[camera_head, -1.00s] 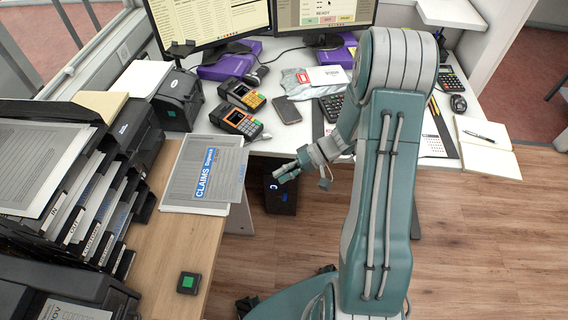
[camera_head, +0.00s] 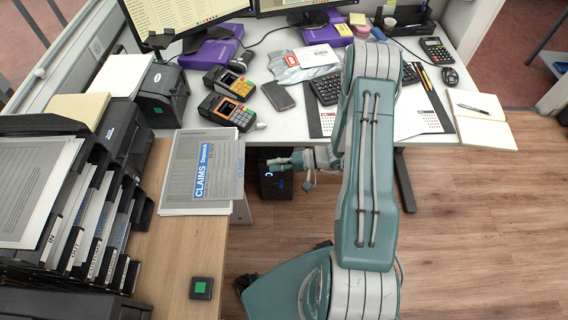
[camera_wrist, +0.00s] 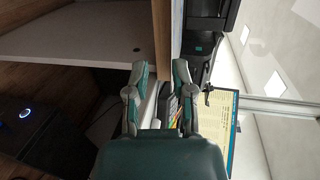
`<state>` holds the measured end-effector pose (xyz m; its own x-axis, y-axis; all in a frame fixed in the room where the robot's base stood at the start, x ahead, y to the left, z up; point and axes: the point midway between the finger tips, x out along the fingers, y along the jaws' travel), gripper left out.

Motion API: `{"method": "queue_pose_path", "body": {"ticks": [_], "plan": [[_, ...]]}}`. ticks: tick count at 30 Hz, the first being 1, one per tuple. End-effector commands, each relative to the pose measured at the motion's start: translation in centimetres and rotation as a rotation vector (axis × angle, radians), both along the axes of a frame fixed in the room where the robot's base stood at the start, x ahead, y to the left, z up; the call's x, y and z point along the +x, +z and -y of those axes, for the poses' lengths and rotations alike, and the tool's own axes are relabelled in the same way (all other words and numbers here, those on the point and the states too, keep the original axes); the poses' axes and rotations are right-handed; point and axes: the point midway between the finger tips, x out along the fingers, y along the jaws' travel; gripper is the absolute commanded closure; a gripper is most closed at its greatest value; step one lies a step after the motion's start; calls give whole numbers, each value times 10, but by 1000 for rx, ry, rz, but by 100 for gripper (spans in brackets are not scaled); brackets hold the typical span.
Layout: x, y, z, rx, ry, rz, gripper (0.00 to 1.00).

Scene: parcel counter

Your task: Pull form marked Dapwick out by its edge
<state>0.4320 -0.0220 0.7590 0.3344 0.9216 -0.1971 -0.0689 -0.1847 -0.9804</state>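The form (camera_head: 185,165) is a grey printed sheet with a blue label reading "CLAIMS Dapwick" (camera_head: 203,172). It lies flat on a stack of papers on the wooden counter (camera_head: 172,235), near its right edge. A further sheet (camera_head: 239,178) with a faint "CLAIMS" label sticks out on its right, past the counter's edge. My gripper (camera_head: 270,162) is to the right of the papers, apart from them, fingers toward them. In the wrist view its two fingers (camera_wrist: 160,76) stand apart with nothing held. I cannot make out the form in the wrist view.
A rack of labelled trays (camera_head: 100,215) stands left of the form. Two card terminals (camera_head: 230,112) and a black printer (camera_head: 163,93) are behind it. A small box with a green button (camera_head: 201,288) sits in front. Open floor lies right of the counter.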

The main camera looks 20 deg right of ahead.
Motion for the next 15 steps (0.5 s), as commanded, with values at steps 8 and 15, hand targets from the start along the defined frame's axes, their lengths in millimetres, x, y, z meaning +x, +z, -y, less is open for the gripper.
{"method": "queue_pose_path", "body": {"ticks": [8,15], "plan": [[10,0,-27,0,2,1,69],[18,0,-51,0,2,1,69]]}}
